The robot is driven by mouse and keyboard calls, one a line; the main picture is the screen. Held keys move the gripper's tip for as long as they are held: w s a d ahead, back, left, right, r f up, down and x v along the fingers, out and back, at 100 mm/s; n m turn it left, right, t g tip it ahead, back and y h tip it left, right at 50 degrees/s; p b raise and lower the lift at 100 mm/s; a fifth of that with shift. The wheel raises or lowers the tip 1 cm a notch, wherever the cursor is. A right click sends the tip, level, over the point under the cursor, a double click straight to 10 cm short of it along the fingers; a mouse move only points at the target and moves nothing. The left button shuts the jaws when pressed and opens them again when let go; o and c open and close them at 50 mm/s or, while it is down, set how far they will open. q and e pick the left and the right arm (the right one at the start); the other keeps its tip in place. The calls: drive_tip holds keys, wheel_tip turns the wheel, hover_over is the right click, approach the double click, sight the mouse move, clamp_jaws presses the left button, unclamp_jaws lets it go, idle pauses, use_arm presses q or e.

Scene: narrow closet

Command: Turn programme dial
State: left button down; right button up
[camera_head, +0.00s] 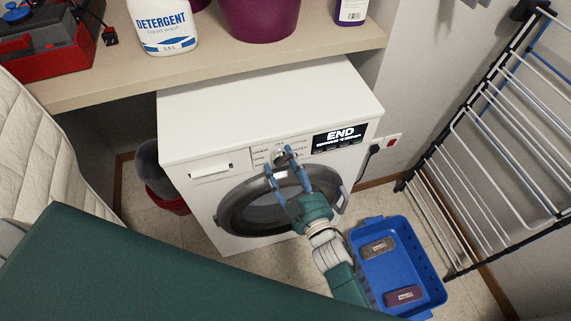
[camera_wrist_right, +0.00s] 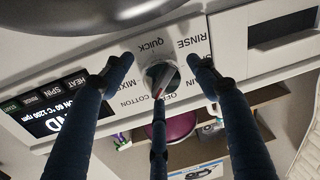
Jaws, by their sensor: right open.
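The white washing machine (camera_head: 325,95) stands under a shelf. Its round programme dial (camera_wrist_right: 163,72) is a grey knob with a red mark, ringed by words such as QUICK, RINSE, MIXED and COTTON. The machine's display (camera_head: 340,137) reads END. My right gripper (camera_head: 280,161) is at the front panel, its blue fingers spread around the dial. In the right wrist view two fingertips stand on either side of the dial, apart from it. A third finger (camera_wrist_right: 158,135) reaches up to its edge near the red mark; I cannot tell whether it touches. My left gripper is not in view.
A blue basket (camera_head: 365,226) with two dark items stands on the floor right of my right arm. A drying rack (camera_head: 480,150) leans at the right. The shelf (camera_head: 220,62) above holds a detergent bottle (camera_head: 165,25) and a purple pot (camera_head: 260,15). A padded white surface (camera_head: 40,150) is at left.

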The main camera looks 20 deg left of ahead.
drive_tip(key=c, duration=1.1)
drive_tip(key=shift+f, duration=0.1)
drive_tip(key=shift+c, duration=0.3)
drive_tip(key=shift+s+d+n, duration=0.1)
drive_tip(key=shift+n, duration=0.2)
